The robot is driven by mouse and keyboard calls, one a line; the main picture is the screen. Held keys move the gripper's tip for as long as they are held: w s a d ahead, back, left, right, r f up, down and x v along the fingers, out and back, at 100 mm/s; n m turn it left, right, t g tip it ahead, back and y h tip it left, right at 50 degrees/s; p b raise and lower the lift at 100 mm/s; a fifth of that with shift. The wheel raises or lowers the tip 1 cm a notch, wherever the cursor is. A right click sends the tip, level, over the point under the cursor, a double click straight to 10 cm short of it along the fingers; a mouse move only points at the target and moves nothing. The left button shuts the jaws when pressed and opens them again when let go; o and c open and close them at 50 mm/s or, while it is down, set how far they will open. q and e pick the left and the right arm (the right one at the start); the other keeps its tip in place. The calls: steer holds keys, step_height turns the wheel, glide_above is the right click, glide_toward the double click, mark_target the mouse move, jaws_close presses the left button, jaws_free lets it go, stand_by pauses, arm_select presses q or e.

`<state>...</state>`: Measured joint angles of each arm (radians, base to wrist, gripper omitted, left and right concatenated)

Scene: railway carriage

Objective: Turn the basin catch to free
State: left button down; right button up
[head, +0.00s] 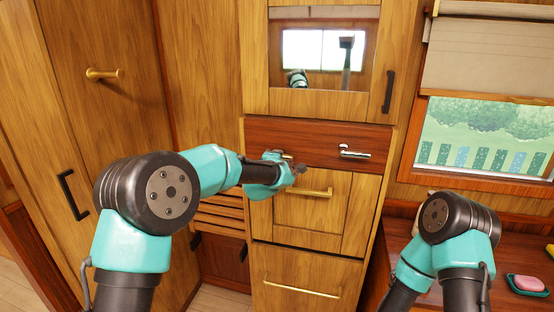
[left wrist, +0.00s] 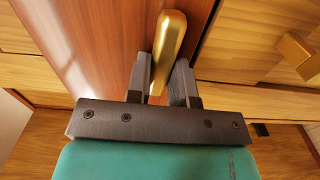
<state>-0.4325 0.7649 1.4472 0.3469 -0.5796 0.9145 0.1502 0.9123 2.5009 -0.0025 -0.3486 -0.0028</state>
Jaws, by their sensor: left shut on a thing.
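A dark red-brown panel (head: 318,136) crosses the tall wooden cabinet below its mirror. A small brass catch lever (head: 288,156) sits at the panel's left part, mostly hidden behind my left gripper (head: 298,170). In the left wrist view the brass lever (left wrist: 171,40) stands between the fingers of my left gripper (left wrist: 164,82), which is shut on it. A silver lever handle (head: 354,153) lies roughly level on the panel's right part, apart from my gripper. My right arm shows at the right, but its gripper is out of sight.
Below the panel is a wooden front with a brass bar handle (head: 304,192), close under my left gripper. A lower drawer has another brass handle (head: 300,289). A mirror (head: 324,50) is above. A pink soap (head: 527,283) lies in a green dish at the right.

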arm_select(q)
steer(key=shift+n, duration=0.3)
steer(key=c, duration=1)
jaws_free()
steer(key=v, duration=1.7)
steer(key=shift+s, duration=0.25)
steer(key=shift+a, duration=0.1)
